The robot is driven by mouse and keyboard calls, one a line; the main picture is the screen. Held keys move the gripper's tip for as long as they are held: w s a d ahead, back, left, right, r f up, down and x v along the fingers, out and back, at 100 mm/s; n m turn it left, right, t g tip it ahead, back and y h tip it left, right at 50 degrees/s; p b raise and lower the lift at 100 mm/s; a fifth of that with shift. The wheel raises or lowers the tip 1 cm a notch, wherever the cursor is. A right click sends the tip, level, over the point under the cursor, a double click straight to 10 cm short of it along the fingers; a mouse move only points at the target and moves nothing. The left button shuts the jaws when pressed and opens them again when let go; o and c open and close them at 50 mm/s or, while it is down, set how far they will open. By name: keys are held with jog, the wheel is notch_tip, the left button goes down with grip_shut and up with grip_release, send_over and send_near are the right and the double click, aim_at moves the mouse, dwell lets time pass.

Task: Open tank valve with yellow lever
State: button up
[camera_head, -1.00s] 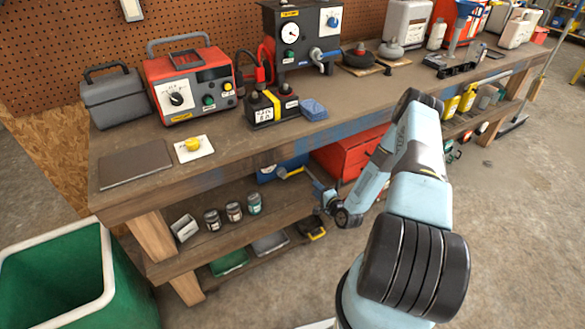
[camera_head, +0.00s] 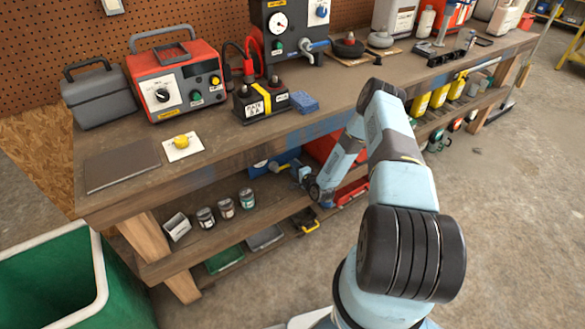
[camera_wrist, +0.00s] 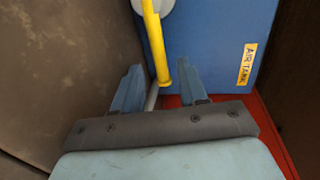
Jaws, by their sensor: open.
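The blue air tank (camera_wrist: 215,50), labelled "AIR TANK", fills the upper right of the wrist view. Its yellow lever (camera_wrist: 154,42) hangs from a pale round valve hub (camera_wrist: 152,6) and slants down, its lower end between my fingers. My gripper (camera_wrist: 161,66) is open, with one blue finger on each side of the lever's end. I cannot tell whether either finger touches it. In the head view, the tank (camera_head: 262,165) sits on the shelf under the bench, the lever (camera_head: 284,166) just left of my gripper (camera_head: 299,172). My arm and the bench top hide part of the tank.
The workbench top (camera_head: 225,150) overhangs the shelf closely. A red toolbox (camera_head: 325,146) stands right of the tank behind my arm. Several small jars (camera_head: 226,208) stand on the shelf at left. A green bin (camera_head: 45,275) is at lower left.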

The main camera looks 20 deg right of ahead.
jog(key=shift+x, duration=0.9)
grip_shut()
